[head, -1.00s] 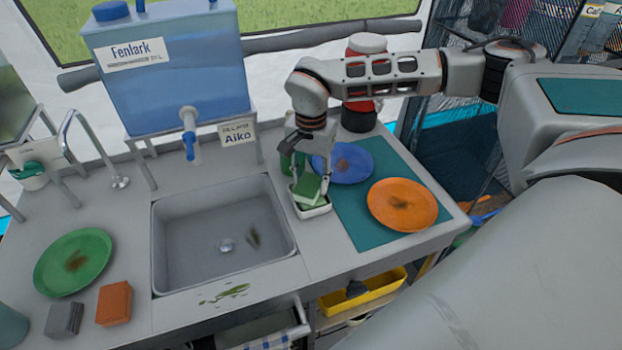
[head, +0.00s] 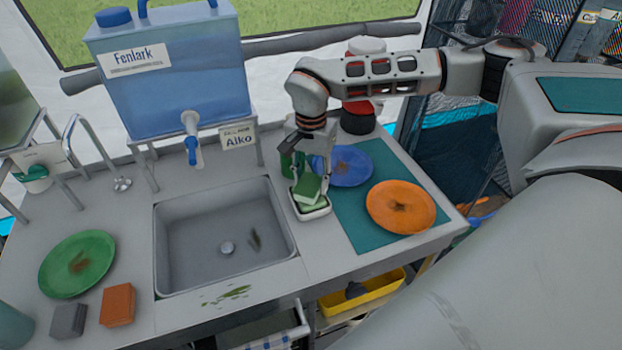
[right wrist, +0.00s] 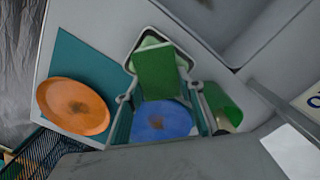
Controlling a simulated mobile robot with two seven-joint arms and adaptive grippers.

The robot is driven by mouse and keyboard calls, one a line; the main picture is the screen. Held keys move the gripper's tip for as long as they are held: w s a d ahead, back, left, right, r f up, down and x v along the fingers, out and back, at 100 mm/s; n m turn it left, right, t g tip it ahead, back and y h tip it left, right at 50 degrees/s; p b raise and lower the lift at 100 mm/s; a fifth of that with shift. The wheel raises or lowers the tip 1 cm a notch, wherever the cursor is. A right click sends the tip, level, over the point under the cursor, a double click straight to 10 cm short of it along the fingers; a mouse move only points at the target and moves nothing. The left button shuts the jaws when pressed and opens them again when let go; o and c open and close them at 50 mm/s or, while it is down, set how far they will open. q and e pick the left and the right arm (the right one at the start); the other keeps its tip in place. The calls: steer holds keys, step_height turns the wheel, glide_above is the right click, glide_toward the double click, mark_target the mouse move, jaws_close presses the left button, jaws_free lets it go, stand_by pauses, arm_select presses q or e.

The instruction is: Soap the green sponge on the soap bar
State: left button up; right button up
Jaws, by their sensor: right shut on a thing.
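The green sponge (head: 308,187) is between the fingers of my right gripper (head: 310,194), which is shut on it. The sponge sits tilted over a white soap dish (head: 325,211) right of the sink. A pale green soap bar (head: 316,204) shows in the dish under the sponge. In the right wrist view the sponge (right wrist: 157,75) covers most of the soap bar (right wrist: 150,41) and dish (right wrist: 189,54). I cannot tell whether sponge and soap touch. My left gripper is not in view.
A blue plate (head: 350,165) and a stained orange plate (head: 400,207) lie on a teal mat (head: 368,238) to the right. A green cup (head: 291,164) stands behind the gripper. The sink (head: 205,250) is left of the dish. A stained green plate (head: 77,264) lies far left.

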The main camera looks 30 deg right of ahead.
mark_target(311, 179)
steer(key=shift+r+p, duration=1.5)
steer(key=shift+r, duration=1.35)
